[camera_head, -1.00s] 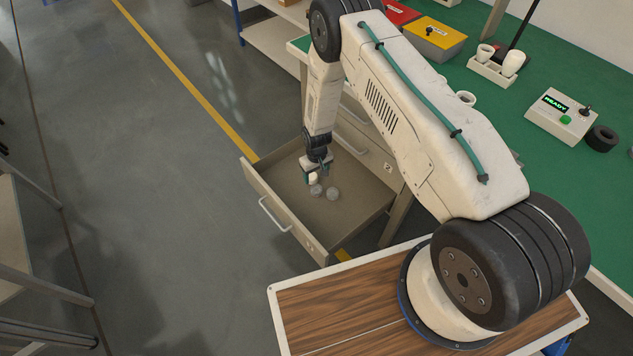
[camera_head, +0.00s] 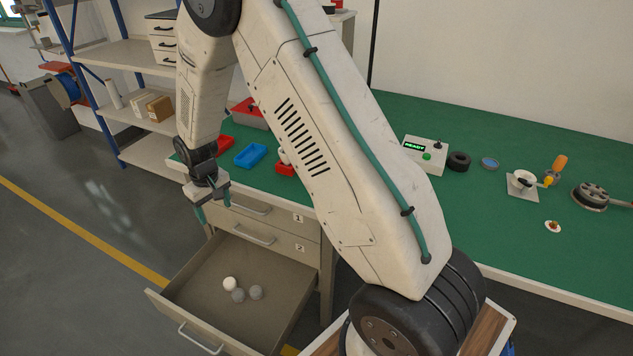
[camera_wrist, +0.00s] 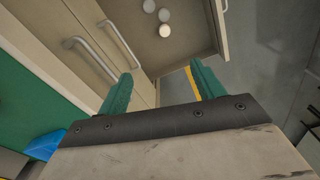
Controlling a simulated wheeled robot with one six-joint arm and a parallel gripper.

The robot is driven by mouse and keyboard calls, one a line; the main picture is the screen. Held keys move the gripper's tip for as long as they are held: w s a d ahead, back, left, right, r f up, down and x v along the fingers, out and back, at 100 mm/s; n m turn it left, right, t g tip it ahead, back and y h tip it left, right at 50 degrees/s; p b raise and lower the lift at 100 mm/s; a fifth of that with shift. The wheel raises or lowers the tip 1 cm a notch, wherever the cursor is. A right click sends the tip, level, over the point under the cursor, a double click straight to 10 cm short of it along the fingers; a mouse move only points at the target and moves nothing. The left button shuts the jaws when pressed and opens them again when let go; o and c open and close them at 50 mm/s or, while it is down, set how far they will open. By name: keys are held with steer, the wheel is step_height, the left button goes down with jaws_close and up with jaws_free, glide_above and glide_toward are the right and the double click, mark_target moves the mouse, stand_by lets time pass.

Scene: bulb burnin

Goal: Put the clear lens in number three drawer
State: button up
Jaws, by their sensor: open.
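The open drawer (camera_head: 195,288) is the one under the fronts marked 1 and 2; its own label is not readable. Three small round pieces lie close together on its floor: a white one (camera_head: 229,283) and two greyer ones (camera_head: 238,295) (camera_head: 256,292). I cannot tell for sure which is the clear lens. In the wrist view the white piece (camera_wrist: 165,30) lies nearest my gripper (camera_wrist: 160,70). My gripper (camera_head: 213,207) is open and empty, above the drawer and apart from the pieces, with its green fingers spread.
Drawers 1 (camera_head: 250,207) and 2 (camera_head: 254,239) are shut. The green bench (camera_head: 470,215) holds a READY box (camera_head: 424,152), a black ring (camera_head: 458,161), a blue-rimmed disc (camera_head: 489,163) and a blue tray (camera_head: 250,155). Floor left of the drawer is clear.

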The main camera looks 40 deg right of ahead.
steer(key=s+d+r, duration=0.1)
steer(key=s+r, duration=0.7)
steer(key=r, duration=0.4)
steer(key=s+d+r, duration=0.2)
steer(key=s+r, duration=0.6)
steer(key=r, duration=0.3)
steer(key=s+r+m, duration=0.1)
steer(key=s+r, duration=0.2)
steer(key=s, duration=0.8)
steer(key=s+d+r, duration=0.1)
steer(key=s+r, duration=0.3)
steer(key=s, duration=0.6)
steer(key=shift+s+m+t, duration=0.4)
